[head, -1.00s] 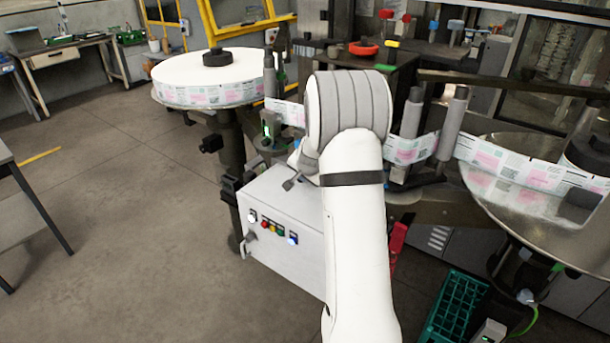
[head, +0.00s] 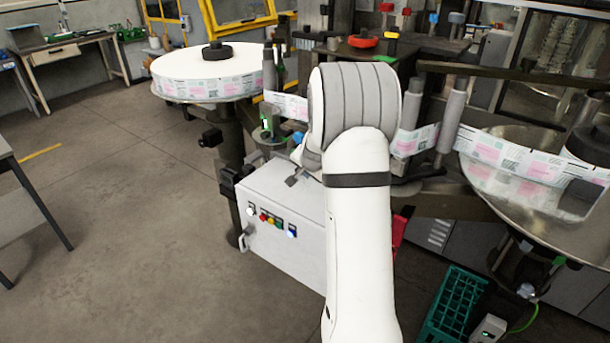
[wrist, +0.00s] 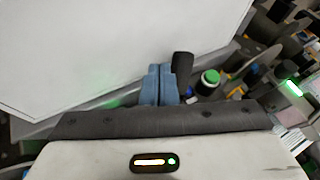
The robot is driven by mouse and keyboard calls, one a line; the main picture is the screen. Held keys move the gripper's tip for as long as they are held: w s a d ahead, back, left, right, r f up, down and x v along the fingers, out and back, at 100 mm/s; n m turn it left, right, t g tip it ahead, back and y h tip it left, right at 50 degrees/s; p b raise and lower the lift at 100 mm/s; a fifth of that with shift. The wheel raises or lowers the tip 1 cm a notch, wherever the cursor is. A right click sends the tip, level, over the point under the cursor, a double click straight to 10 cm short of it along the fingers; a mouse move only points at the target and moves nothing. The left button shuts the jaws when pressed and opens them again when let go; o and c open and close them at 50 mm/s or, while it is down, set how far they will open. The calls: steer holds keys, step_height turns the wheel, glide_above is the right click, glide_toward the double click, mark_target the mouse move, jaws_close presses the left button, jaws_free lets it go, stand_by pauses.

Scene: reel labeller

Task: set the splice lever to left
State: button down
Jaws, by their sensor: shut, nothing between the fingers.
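A grey-white control box (head: 285,225) stands left of my arm in the head view. A small dark lever-like piece (head: 291,181) shows at its top edge beside my arm; I cannot tell for sure that it is the splice lever. In the wrist view my gripper (wrist: 159,84) has its two blue fingers together, with nothing between them. A dark upright knob or handle (wrist: 182,67) stands just right of the fingers, very close; whether they touch is unclear. In the head view my gripper is hidden behind my arm.
A large label reel (head: 210,75) stands at the left, and a round metal table (head: 520,190) at the right. The label web (head: 415,142) runs between them past grey rollers (head: 452,115). A green crate (head: 453,305) is on the floor. A green-topped part (wrist: 211,77) sits right of the fingers.

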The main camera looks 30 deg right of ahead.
steer(key=a+v, duration=0.1)
steer(key=v, duration=0.9)
steer(key=shift+s+a, duration=0.35)
steer(key=shift+a, duration=0.05)
steer(key=s+a+r+n+g+y, duration=0.1)
steer(key=s+a+r+n, duration=0.15)
steer(key=s+a, duration=0.35)
steer(key=s+a+r+n+g+y, duration=0.1)
steer(key=s+a+n, duration=0.3)
steer(key=s+a, duration=0.3)
steer(key=s+a+n+g, duration=0.1)
steer(key=s+a+n, duration=0.2)
steer(key=s, duration=0.5)
steer(key=s+a+f+n, duration=0.1)
steer(key=s+a+n, duration=0.2)
steer(key=s, duration=0.5)
steer(key=shift+a+g, duration=0.25)
steer(key=shift+g, duration=0.15)
